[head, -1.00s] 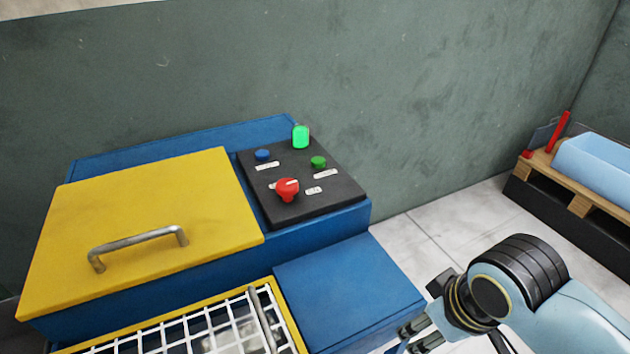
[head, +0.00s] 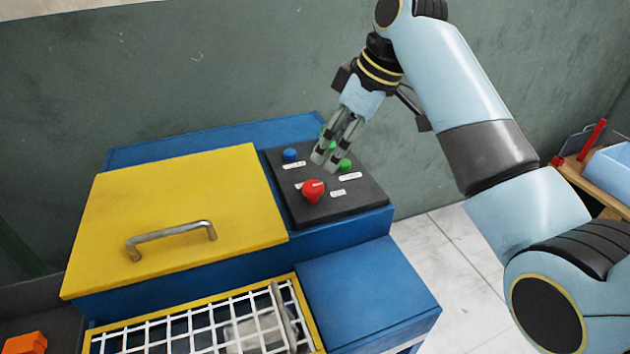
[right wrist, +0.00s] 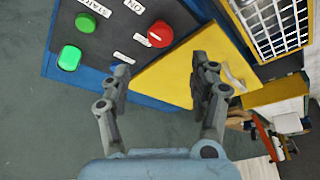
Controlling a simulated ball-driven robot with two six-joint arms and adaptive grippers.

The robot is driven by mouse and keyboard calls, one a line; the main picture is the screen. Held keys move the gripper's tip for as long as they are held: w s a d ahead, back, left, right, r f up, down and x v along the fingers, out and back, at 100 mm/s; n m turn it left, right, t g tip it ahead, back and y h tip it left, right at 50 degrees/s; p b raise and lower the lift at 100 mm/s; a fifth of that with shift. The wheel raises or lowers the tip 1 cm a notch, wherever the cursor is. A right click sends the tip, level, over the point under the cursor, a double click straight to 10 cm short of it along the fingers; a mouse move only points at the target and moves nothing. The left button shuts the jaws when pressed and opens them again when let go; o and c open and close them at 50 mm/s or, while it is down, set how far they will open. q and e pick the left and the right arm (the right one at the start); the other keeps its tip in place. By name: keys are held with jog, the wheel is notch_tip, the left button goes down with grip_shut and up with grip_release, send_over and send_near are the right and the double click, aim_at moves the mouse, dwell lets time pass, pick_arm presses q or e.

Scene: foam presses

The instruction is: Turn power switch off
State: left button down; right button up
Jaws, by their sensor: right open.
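The red rotary power switch (head: 313,191) sits on the black control panel (head: 345,205) on top of the blue press. It also shows in the right wrist view (right wrist: 160,34), beyond the fingers. A white label lies beside it. My right gripper (head: 325,162) is open and empty above the panel, behind the red switch and apart from it. In the right wrist view its two fingers (right wrist: 160,72) are spread apart. The green lamp is partly hidden behind the gripper in the head view and shows lit in the right wrist view (right wrist: 70,58). My left gripper is out of view.
A blue button (head: 290,154) and a green button (head: 344,165) share the panel. A yellow lid (head: 180,210) with a metal handle lies to the left. A white wire guard (head: 200,325) is in front. The blue ledge (head: 368,285) is bare.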

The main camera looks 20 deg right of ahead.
aim_at(314, 186)
jog(key=x, duration=1)
jog(key=shift+a+f, duration=0.15)
jog(key=shift+f, duration=0.1)
jog(key=shift+c, duration=0.4)
jog(key=c, duration=1.1)
jog(key=shift+o, duration=0.2)
